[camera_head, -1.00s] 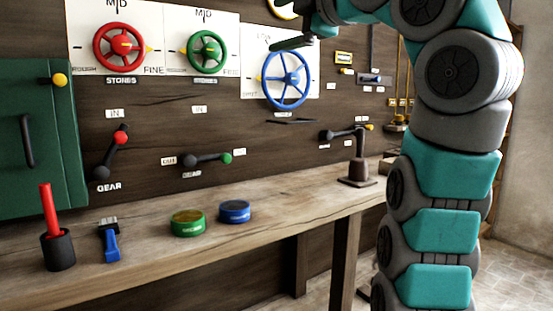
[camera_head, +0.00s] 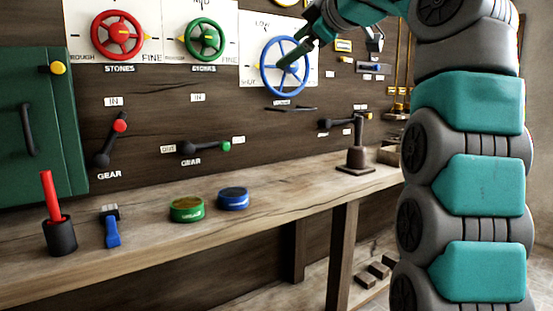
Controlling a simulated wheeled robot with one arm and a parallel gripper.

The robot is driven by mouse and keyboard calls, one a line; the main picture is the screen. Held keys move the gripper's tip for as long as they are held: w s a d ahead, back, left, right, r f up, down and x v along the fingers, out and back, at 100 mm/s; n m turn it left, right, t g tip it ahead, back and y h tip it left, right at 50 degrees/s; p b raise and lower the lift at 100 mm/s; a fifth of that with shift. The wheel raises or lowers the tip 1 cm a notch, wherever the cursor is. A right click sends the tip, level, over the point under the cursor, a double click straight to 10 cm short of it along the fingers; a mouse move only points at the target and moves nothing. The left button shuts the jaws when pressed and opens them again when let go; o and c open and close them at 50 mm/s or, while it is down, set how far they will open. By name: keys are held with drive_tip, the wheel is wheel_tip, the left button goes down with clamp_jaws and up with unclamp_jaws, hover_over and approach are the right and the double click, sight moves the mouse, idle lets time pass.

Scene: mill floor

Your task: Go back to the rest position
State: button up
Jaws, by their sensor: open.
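My gripper (camera_head: 298,40) is at the top of the view, in front of the upper right of the blue handwheel (camera_head: 266,82). Its dark fingers are spread apart with nothing seen between them. One finger overlaps the wheel's rim in the picture; I cannot tell whether it touches. My teal and grey arm fills the right side.
A wooden bench (camera_head: 290,190) runs along the wall panel. On it stand a black cup (camera_head: 61,238) with a red stick, a blue-handled brush (camera_head: 112,230), a green tin (camera_head: 187,209), a blue tin (camera_head: 233,199) and a dark stand (camera_head: 356,160). Red (camera_head: 98,38) and green (camera_head: 190,40) handwheels are mounted left.

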drive_tip(key=s+d+f+m+g+h, duration=0.1)
drive_tip(key=s+f+m+g, duration=0.15)
drive_tip(key=f, duration=0.75)
drive_tip(key=s+d+f+m+g+h, duration=0.2)
drive_tip(key=s+f+m, duration=0.2)
drive_tip(key=f, duration=0.6)
drive_tip(key=s+d+f+m+g+h, duration=0.1)
drive_tip(key=s+f+m+g, duration=0.25)
drive_tip(key=f, duration=0.65)
drive_tip(key=s+d+f+m+g+h, duration=0.1)
drive_tip(key=s+d+f+m+g, duration=0.2)
drive_tip(key=s+f, duration=1.1)
drive_tip(key=s+d+f+m+g+h, duration=0.2)
drive_tip(key=s+d+f+m+g, duration=0.1)
drive_tip(key=s+f, duration=1.1)
drive_tip(key=s+d, duration=0.1)
drive_tip(key=s, duration=0.2)
drive_tip(key=shift+s+d+h, duration=0.15)
drive_tip(key=shift+s+h, duration=0.05)
drive_tip(key=shift+h, duration=0.1)
drive_tip(key=shift+f, duration=0.1)
